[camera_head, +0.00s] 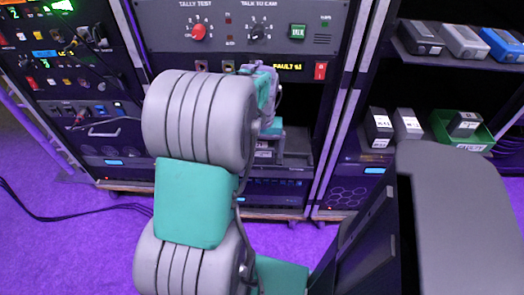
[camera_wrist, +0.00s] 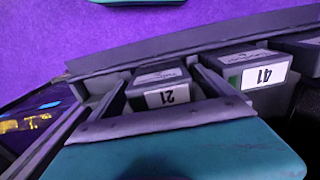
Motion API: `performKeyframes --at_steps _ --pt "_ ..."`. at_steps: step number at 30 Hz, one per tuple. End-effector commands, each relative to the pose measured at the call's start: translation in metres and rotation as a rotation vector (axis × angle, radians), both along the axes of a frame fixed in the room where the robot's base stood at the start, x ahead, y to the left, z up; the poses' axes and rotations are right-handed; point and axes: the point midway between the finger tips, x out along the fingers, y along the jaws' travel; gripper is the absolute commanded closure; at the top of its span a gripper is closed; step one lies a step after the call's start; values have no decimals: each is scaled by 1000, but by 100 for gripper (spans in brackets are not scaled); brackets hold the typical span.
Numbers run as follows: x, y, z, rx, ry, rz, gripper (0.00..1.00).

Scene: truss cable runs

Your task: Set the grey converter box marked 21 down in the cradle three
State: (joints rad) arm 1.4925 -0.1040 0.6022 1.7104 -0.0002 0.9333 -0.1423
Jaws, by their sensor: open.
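The grey converter box marked 21 (camera_wrist: 158,80) shows in the wrist view, its white label upside down. No number for cradle three is readable. In the head view my gripper (camera_head: 266,122) is partly hidden behind my arm, at the middle rack's opening.
A box marked 41 (camera_wrist: 262,74) sits in the bay to the right. In the head view, two labelled boxes (camera_head: 379,128) and a green tray (camera_head: 478,138) holding a dark box stand on the right shelf. Above them are grey boxes and a blue box (camera_head: 502,44).

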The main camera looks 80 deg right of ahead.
Motion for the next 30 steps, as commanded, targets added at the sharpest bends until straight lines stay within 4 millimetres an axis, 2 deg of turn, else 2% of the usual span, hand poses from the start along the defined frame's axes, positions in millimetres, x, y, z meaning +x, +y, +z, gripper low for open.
performKeyframes --at_steps 9,12,15,20,23,26,27,29,30 --pt "0 -1 77 -4 0 0 7" --pt "0 -1 97 -3 0 0 7" --pt "0 -1 109 -3 -1 0 7" --pt "3 1 114 -1 0 8 7" --pt "28 9 115 -8 -1 67 7" --pt "85 36 117 -27 -6 207 7" --pt "112 54 118 -38 -11 283 7" --pt "152 88 118 -52 -18 404 7" --pt "176 113 118 -63 -26 487 7"
